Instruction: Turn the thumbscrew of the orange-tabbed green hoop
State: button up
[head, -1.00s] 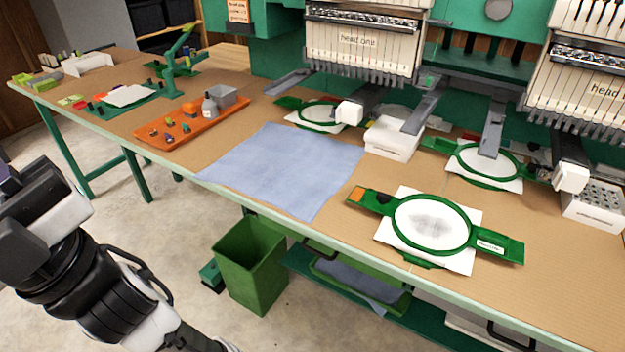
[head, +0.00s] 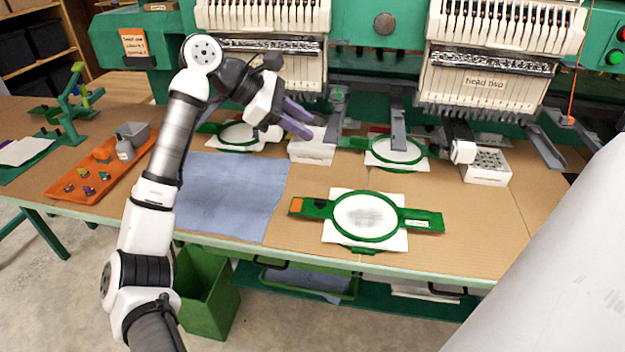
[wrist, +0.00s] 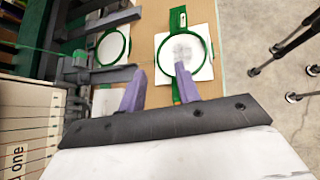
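The orange-tabbed green hoop (head: 335,218) lies flat near the table's front edge, with white cloth (head: 366,215) stretched in it. Its orange tab (head: 297,205) is at the left end. A small green part (head: 362,250) juts from the front rim; I cannot make out the thumbscrew itself. My gripper (head: 304,120) is raised above the table, back and left of the hoop. Its purple fingers are apart and empty. In the wrist view the hoop (wrist: 159,55) shows beyond the fingertips of my gripper (wrist: 160,70), well away from them.
Other green hoops (head: 427,152) sit under the machine heads. White boxes (head: 311,150) stand at the back. A blue cloth (head: 225,195) lies left of the hoop, and an orange tray (head: 105,172) further left. Bare table surrounds the hoop's right side.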

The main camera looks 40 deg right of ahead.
aim_at(319, 199)
jog(key=d+f+y+p, duration=0.1)
jog(key=f+y, duration=0.1)
jog(key=f, duration=0.4)
jog(key=d+f+t+y+p, duration=0.1)
jog(key=f+y, duration=0.1)
jog(key=f, duration=0.4)
jog(key=s+d+f+t+y+p, duration=0.1)
jog(key=f, duration=0.6)
jog(key=shift+s+m+y, duration=0.1)
jog(key=shift+m+y, duration=0.2)
jog(key=shift+y, duration=0.1)
grip_shut()
